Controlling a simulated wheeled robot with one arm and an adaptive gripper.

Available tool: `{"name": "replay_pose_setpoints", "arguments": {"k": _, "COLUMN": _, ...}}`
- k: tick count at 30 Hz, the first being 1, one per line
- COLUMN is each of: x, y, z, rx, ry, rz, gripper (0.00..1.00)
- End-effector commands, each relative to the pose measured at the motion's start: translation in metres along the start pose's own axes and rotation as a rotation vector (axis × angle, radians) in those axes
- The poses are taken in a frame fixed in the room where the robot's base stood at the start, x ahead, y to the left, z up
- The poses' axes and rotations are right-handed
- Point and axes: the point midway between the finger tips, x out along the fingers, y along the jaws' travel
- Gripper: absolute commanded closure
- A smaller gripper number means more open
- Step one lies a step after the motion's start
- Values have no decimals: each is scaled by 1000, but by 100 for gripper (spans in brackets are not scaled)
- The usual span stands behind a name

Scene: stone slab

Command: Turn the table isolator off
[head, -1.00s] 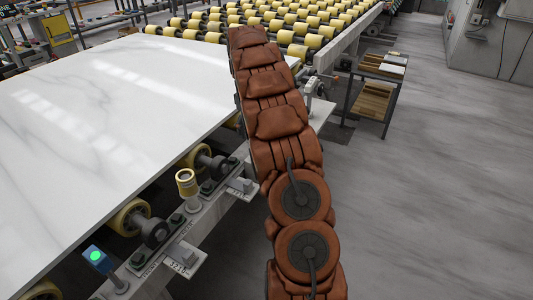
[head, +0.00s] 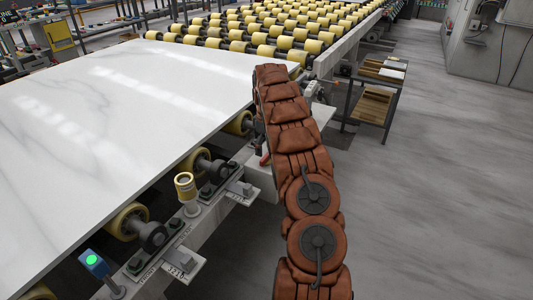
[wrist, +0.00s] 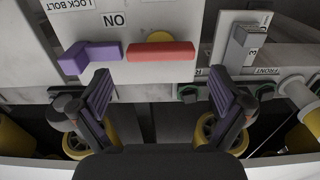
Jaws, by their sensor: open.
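In the wrist view a pale panel (wrist: 105,20) carries lettering that reads ON and LOCK BOLT. A red bar handle (wrist: 161,51) lies crosswise on it, over a mostly covered yellow disc (wrist: 160,37). I take this as the table isolator, though no label in view names it. A purple handle (wrist: 90,56) is just left of it. My gripper (wrist: 166,84) is open and empty, its fingertips pointing at the panel, one either side of the red handle's lower area. I cannot tell whether they touch anything. In the head view my arm hides most of the gripper.
A grey lever switch (wrist: 243,43) stands right of the red handle. In the head view a white marble slab (head: 120,110) lies on rollers at left. A yellow-topped post (head: 185,187) and a green-lit button box (head: 93,262) stand along the frame.

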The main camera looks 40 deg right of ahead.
Motion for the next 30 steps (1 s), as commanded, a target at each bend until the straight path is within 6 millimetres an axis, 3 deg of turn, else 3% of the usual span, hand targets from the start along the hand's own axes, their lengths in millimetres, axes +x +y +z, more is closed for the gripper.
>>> {"name": "replay_pose_setpoints", "arguments": {"k": 6, "x": 30, "y": -1, "z": 1, "rx": 0, "ry": -4, "rz": -4, "gripper": 0}}
{"name": "replay_pose_setpoints", "arguments": {"k": 16, "x": 36, "y": 0, "z": 1, "rx": 1, "ry": -1, "rz": 0, "gripper": 0}}
{"name": "replay_pose_setpoints", "arguments": {"k": 30, "x": 36, "y": 0, "z": 1, "rx": 1, "ry": -2, "rz": 0, "gripper": 47}}
